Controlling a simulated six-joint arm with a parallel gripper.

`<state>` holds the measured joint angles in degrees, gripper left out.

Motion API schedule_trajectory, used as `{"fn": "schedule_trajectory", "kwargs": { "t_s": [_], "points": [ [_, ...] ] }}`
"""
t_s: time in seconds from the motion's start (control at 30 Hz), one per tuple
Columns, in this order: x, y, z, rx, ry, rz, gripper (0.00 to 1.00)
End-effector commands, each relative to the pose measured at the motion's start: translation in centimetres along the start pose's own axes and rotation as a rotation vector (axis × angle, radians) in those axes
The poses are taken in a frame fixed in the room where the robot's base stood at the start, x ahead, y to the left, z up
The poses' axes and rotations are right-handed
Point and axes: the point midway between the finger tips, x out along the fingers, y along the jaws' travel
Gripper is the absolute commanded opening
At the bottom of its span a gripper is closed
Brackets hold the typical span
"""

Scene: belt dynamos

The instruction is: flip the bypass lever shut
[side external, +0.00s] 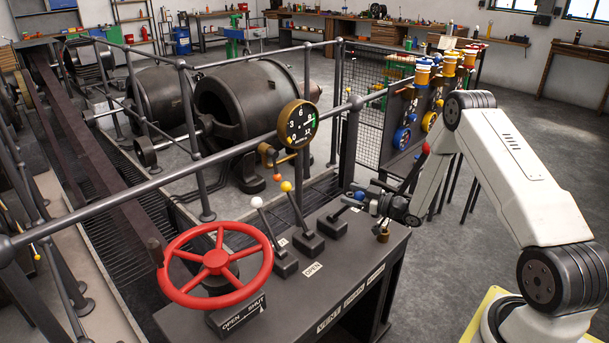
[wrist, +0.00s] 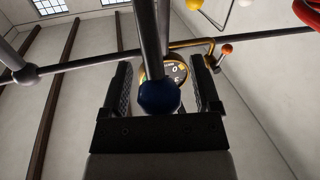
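Levers stand on the dark control bench (side external: 395,245): one with a white knob (side external: 257,202), one with a yellow knob (side external: 286,186) and one with a blue knob (side external: 359,196). The blue-knobbed lever leans right, toward my arm; the other two lean left. I cannot read which front plate says bypass. My gripper (side external: 371,191) is at the blue knob. In the wrist view the blue knob (wrist: 158,97) lies between the two fingers of my gripper (wrist: 161,85), with a visible gap on each side. The fingers are open around it.
A red handwheel (side external: 216,262) stands at the bench's left end. A rail (side external: 150,190) and a round gauge (side external: 298,124) are behind the levers. A red-knobbed rod (side external: 426,149) rises beside my wrist, and a brass padlock (side external: 383,234) hangs below it.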

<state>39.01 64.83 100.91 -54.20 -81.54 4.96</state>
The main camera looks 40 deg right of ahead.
Motion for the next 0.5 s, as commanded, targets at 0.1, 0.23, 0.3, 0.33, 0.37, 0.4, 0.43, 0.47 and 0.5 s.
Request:
{"fn": "schedule_trajectory", "kwargs": {
  "t_s": [0.1,0.23,0.3,0.33,0.37,0.4,0.43,0.47,0.5],
  "points": [
    [-0.02,0.01,0.0,0.0,0.0,0.0,0.39],
    [-0.03,0.0,0.0,0.0,0.0,0.0,0.0],
    [-0.04,0.0,0.0,0.0,0.0,0.0,0.0],
    [-0.04,0.0,0.0,0.0,0.0,0.0,0.0],
    [-0.04,0.0,0.0,0.0,0.0,0.0,0.0],
    [-0.04,0.0,0.0,0.0,0.0,0.0,0.0],
    [-0.04,0.0,-0.01,0.0,0.0,0.0,0.0],
    [-0.04,0.0,-0.01,0.0,0.0,0.0,0.0],
    [-0.03,0.01,-0.01,0.0,-0.001,0.0,0.0]
  ]
}}
